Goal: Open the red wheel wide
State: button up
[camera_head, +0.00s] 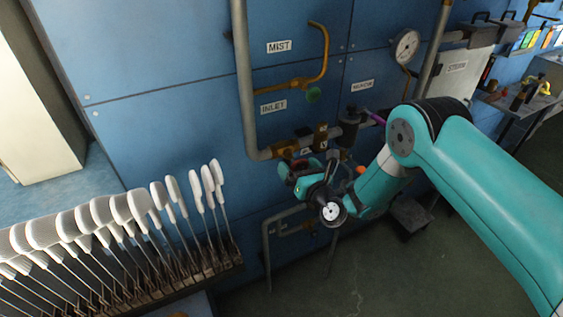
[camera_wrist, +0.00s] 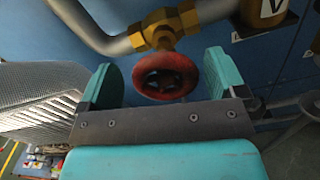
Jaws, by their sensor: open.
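The red wheel (camera_wrist: 167,60) is a round handwheel on a brass valve (camera_wrist: 165,28) joined to a grey pipe. In the wrist view it lies between the two teal fingers of my gripper (camera_wrist: 166,78). My gripper is open, with space showing between the wheel and each finger. In the head view my gripper (camera_head: 297,178) is at the pipe below the INLET label, and it mostly hides the wheel. I cannot tell from these views whether the fingers are deep enough around the rim.
Grey pipe (camera_head: 243,80) runs down the blue panel (camera_head: 170,110) and bends beside the valve. A rack of white sock forms (camera_head: 120,208) stands at lower left. Open floor (camera_head: 370,285) lies below.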

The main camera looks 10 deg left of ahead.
jog(key=shift+w+d, duration=0.1)
jog(key=shift+w, duration=0.1)
jog(key=c, duration=0.9)
